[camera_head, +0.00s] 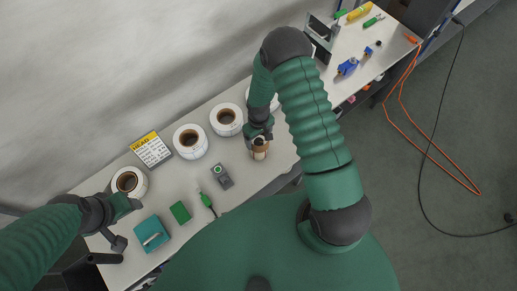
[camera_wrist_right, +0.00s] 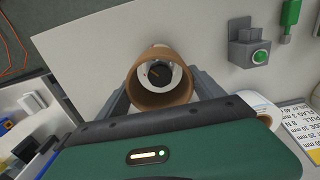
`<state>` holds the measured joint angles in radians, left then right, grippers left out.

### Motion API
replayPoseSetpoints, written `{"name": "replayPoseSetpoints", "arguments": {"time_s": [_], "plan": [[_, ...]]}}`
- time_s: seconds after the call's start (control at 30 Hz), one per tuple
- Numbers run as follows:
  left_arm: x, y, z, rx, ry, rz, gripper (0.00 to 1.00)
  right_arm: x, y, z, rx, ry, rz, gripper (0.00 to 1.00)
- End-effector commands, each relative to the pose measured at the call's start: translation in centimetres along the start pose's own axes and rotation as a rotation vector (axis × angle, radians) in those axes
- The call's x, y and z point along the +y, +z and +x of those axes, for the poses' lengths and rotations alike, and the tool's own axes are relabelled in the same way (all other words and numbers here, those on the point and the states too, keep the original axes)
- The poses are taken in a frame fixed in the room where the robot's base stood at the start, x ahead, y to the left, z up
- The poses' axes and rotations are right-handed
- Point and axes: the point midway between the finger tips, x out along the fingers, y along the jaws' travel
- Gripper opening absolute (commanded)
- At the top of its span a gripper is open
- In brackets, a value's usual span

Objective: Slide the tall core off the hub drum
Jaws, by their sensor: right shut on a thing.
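The tall core (camera_head: 259,151) is a brown cardboard tube standing near the table's front edge. My right gripper (camera_head: 259,141) is shut on it. In the right wrist view the core (camera_wrist_right: 161,96) sits between the two grey fingers, and I look into its open end. The hub drum (camera_wrist_right: 158,74) shows inside it as a white ring with a dark centre. The core is around the drum there; how far down it reaches is hidden. My left gripper (camera_head: 122,206) is at the left of the table beside a label roll, with its fingers unclear.
White label rolls (camera_head: 190,141) with brown cores stand along the back. A yellow-topped sign (camera_head: 152,149) stands between two rolls. A grey button box (camera_head: 222,176), green-handled tool (camera_head: 207,201), green block (camera_head: 180,212) and teal box (camera_head: 152,233) lie in front. An orange cable (camera_head: 440,160) is on the floor.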

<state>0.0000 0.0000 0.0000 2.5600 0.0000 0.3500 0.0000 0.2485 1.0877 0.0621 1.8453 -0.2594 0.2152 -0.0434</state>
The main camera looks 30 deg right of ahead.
Motion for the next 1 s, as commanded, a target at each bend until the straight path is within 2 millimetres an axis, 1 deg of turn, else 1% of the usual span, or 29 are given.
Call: {"name": "replayPoseSetpoints", "arguments": {"time_s": [0.03,1.0], "plan": [[0.0,-0.1,-0.4,0.0,0.0,0.0,0.6,0.0,0.0,-0.5,0.0,0.0,0.0,0.29],[0.0,-0.9,-3.7,0.0,0.0,0.0,0.6,0.0,0.0,-5.1,0.0,0.0,0.001,0.29]]}}
